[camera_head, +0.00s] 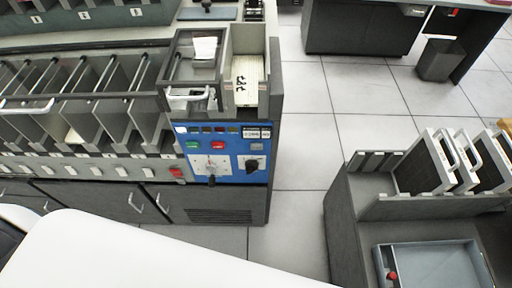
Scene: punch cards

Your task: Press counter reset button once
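A blue control panel (230,176) is on the front of the card machine, near the middle of the view. Small counter displays (257,133) sit at its top right. A small grey button (257,146) is just below them; its label is too small to read. A green button (194,146) and a red button (218,146) are further left. Neither gripper is in view. A large white part of my own body fills the bottom left, well apart from the panel.
A card hopper (274,78) with cards stands above the panel. Sorting pockets (95,115) run to the left. A grey cart (343,215) with card racks and a tray (435,267) stands at right. Light tiled floor (300,160) is open between machine and cart.

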